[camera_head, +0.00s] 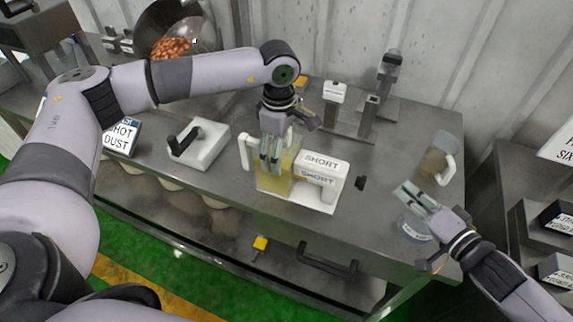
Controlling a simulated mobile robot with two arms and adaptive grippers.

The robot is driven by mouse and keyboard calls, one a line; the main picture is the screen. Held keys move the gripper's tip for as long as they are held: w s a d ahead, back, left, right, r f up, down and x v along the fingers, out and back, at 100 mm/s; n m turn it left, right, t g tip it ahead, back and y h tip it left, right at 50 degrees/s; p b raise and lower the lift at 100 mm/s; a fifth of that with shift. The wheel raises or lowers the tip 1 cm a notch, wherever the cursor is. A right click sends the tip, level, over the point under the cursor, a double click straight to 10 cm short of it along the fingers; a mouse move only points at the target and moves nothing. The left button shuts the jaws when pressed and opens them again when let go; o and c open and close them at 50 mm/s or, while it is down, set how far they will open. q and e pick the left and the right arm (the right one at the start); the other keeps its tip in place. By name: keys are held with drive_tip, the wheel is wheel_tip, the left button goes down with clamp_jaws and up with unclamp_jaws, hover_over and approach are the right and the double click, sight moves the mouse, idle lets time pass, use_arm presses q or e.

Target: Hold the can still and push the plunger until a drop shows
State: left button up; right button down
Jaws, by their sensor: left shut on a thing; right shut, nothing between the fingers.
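A yellow see-through container (272,181), which I take for the can, stands on the steel table at a white stand (318,196) marked "SHORT". My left gripper (270,158) comes down from above and is shut on the container's upper part; its fingers hide some of it. A small black knob (361,183) sits just right of the stand; I cannot tell whether it is the plunger. My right gripper (412,196) is shut and empty, right of the stand, over a round clear tub (413,229) with a label. No drop can be made out.
A jug with a white handle (437,162) stands at the right end of the table. Grey upright fixtures (370,111) stand at the back.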

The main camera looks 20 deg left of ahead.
sight(362, 183)
idle(0.4)
drive_tip(key=shift+w+d+f, duration=0.15)
drive_tip(key=shift+w+d, duration=0.15)
drive_tip(key=shift+d, duration=0.25)
drive_tip(key=shift+d+f+h, duration=0.15)
drive_tip(key=shift+d+h, duration=0.15)
drive_tip(key=shift+d, duration=0.3)
drive_tip(key=shift+s+d+r, duration=0.15)
drive_tip(key=shift+s+d, duration=0.05)
drive_tip(key=shift+d, duration=0.25)
drive_tip(key=shift+s+d+r, duration=0.1)
drive_tip(key=shift+s+d, duration=0.05)
drive_tip(key=shift+d, duration=0.25)
drive_tip(key=a, duration=0.9)
idle(0.7)
